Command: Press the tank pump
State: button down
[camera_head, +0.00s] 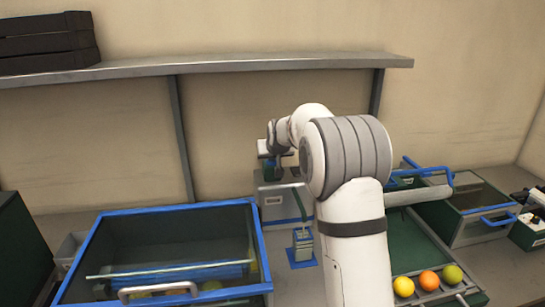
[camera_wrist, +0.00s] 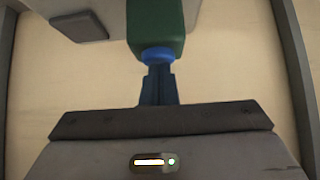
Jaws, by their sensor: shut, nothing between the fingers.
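The tank (camera_head: 273,207) is a grey metal box with a pale label on its front, standing at the back of the bench. A small dark green and blue part, which looks like the pump (camera_head: 270,171), is on its top, partly hidden by my arm. In the wrist view a green cylinder with a blue collar, apparently the pump (camera_wrist: 157,28), lies in line with my fingers. My gripper (camera_wrist: 158,78) is shut and empty, its dark fingertips at the blue collar. I cannot tell whether they press on it.
A blue-rimmed bin (camera_head: 160,207) stands at left front. A small blue-based stand (camera_head: 302,248) is before the tank. A green tray (camera_head: 408,240) with several fruits is at right, beside a blue-handled box (camera_head: 478,222). A shelf (camera_head: 230,66) runs above.

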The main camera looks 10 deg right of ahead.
jog(key=shift+s+f, duration=0.1)
jog(key=shift+f, duration=0.2)
notch_tip(320, 180, up, 5)
jog(key=p, duration=0.2)
jog(key=shift+r+p, duration=0.2)
jog(key=shift+p, duration=0.15)
jog(key=b+v, duration=0.3)
jog(key=v, duration=0.6)
jog(key=shift+s, duration=0.25)
jog(key=shift+s, duration=0.1)
dwell(0.4)
jog(key=s+f+g, duration=0.2)
jog(key=s+f, duration=0.2)
jog(key=s, duration=0.9)
jog(key=s+f+g, duration=0.2)
jog(key=s+f, duration=0.2)
jog(key=s, duration=1)
jog(key=s+f+g, duration=0.2)
jog(key=s+f, duration=0.3)
jog(key=s, duration=0.8)
jog(key=shift+s+a, duration=0.15)
jog(key=shift+s, duration=0.25)
jog(key=shift+w+f, duration=0.1)
jog(key=shift+w, duration=0.05)
